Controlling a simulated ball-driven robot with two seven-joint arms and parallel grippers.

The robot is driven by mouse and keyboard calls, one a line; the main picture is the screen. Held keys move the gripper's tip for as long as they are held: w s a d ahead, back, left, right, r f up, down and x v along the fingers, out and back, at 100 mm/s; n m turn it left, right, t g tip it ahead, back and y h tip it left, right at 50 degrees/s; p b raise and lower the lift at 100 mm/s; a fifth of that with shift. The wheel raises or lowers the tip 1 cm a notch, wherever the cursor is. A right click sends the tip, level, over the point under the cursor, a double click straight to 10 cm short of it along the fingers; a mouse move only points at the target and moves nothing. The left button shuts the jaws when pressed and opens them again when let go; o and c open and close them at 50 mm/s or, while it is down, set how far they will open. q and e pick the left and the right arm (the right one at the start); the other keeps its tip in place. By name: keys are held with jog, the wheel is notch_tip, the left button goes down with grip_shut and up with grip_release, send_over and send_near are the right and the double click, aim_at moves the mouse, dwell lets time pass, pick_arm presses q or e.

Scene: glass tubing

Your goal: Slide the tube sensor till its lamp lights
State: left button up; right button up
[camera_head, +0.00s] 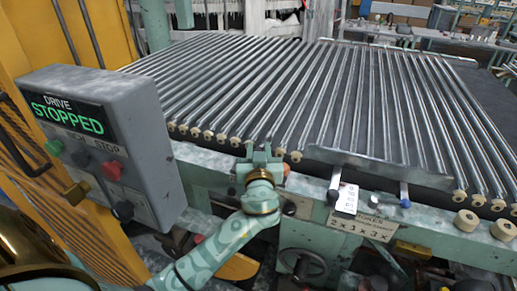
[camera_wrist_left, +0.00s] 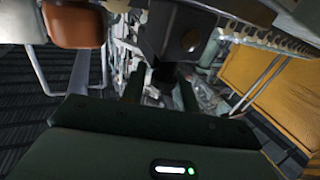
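My left gripper (camera_head: 262,152) is at the front edge of the roller table, left of its middle. Its two fingers stand apart, and they also show apart in the left wrist view (camera_wrist_left: 162,88). An orange-brown part (camera_wrist_left: 72,25) is at upper left in that view. A small orange part (camera_head: 286,169) is just right of the gripper in the head view. I see no clearly lit sensor lamp. My right gripper is not in view.
A grey control box (camera_head: 150,110) at left reads DRIVE STOPPED. Glass tubes or rollers (camera_head: 225,90) cover the table behind the gripper.

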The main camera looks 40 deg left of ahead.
pick_arm(q)
grip_shut()
jog(key=shift+s+a+f+b, duration=0.1)
jog(key=shift+a+f+b, duration=0.05)
jog(key=shift+a+b, duration=0.2)
jog(key=o, duration=0.5)
grip_release()
